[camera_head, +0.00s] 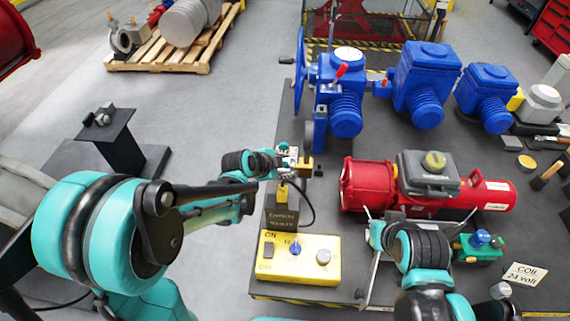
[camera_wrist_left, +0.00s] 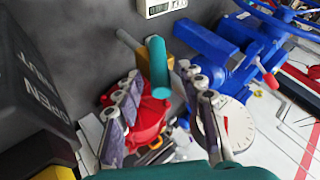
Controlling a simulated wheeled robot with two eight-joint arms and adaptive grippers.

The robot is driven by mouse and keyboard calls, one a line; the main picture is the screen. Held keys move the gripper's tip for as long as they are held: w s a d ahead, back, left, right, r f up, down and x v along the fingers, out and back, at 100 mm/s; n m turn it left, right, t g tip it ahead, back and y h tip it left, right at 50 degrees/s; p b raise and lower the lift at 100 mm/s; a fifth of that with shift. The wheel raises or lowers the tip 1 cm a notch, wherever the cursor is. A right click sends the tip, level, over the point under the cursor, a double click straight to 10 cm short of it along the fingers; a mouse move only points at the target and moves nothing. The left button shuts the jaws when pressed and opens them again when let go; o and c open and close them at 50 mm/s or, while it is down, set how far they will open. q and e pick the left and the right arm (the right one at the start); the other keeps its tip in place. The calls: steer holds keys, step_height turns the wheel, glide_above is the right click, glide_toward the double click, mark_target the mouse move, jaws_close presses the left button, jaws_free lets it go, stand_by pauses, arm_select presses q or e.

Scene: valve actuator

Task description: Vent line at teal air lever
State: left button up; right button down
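The teal lever (camera_wrist_left: 158,66) shows in the left wrist view as a rounded bar, its end toward the camera. It sits on a brass valve body (camera_wrist_left: 129,42), which also shows in the head view (camera_head: 306,165). My left gripper (camera_wrist_left: 161,73) is open, its fingertips on either side of the lever with small gaps.
A yellow switch box (camera_head: 335,270) and a dark labelled box (camera_head: 281,212) stand near my left gripper. A red cylinder actuator (camera_head: 500,194) lies to the right, with blue valve actuators (camera_head: 420,80) behind. A round white gauge (camera_wrist_left: 238,124) shows beside my left fingers.

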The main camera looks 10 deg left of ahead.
arm_select(q)
steer(key=v, duration=1.2)
steer(key=shift+c, duration=0.3)
